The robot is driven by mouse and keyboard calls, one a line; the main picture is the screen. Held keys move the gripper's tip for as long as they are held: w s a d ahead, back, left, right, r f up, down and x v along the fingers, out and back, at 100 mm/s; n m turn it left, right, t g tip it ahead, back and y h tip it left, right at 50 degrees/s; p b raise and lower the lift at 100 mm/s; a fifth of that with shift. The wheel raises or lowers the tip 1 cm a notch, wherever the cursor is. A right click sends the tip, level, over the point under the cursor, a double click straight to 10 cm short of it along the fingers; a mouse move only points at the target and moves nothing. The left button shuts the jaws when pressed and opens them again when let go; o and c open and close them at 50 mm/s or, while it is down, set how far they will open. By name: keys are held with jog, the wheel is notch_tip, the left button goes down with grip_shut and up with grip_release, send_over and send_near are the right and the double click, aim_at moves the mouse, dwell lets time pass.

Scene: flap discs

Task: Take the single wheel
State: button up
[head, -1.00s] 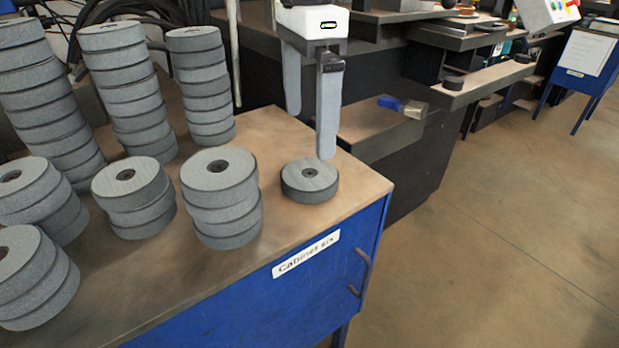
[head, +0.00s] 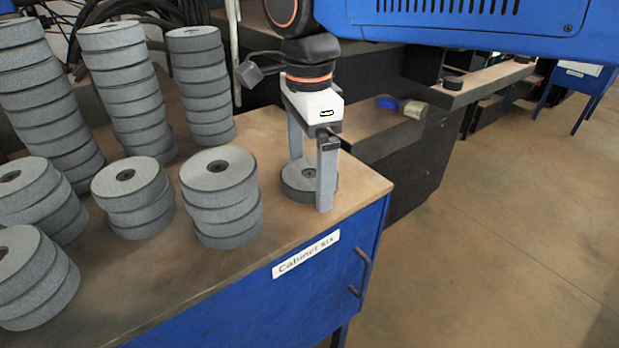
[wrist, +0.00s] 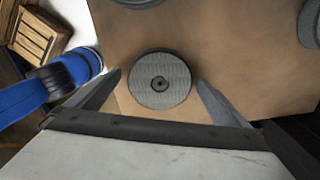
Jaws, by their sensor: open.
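The single wheel (head: 300,184) is a grey flap disc with a small centre hole, lying flat and alone near the right end of the cabinet top. It also shows in the wrist view (wrist: 160,79), whole and between the fingers. My gripper (head: 311,182) is open and points down over the wheel. In the head view one finger is in front of the wheel and hides part of it, and the other is behind it. In the wrist view the fingertips stand either side of the wheel, with gaps, and nothing is held.
A short stack of discs (head: 222,206) stands just left of the wheel, with more short stacks further left and tall stacks (head: 201,90) behind. The cabinet (head: 285,290) top ends close to the wheel's right. Bare top lies in front of it.

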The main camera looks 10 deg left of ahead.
jog(key=c, duration=1.5)
jog(key=shift+c, duration=0.2)
jog(key=shift+r, duration=0.1)
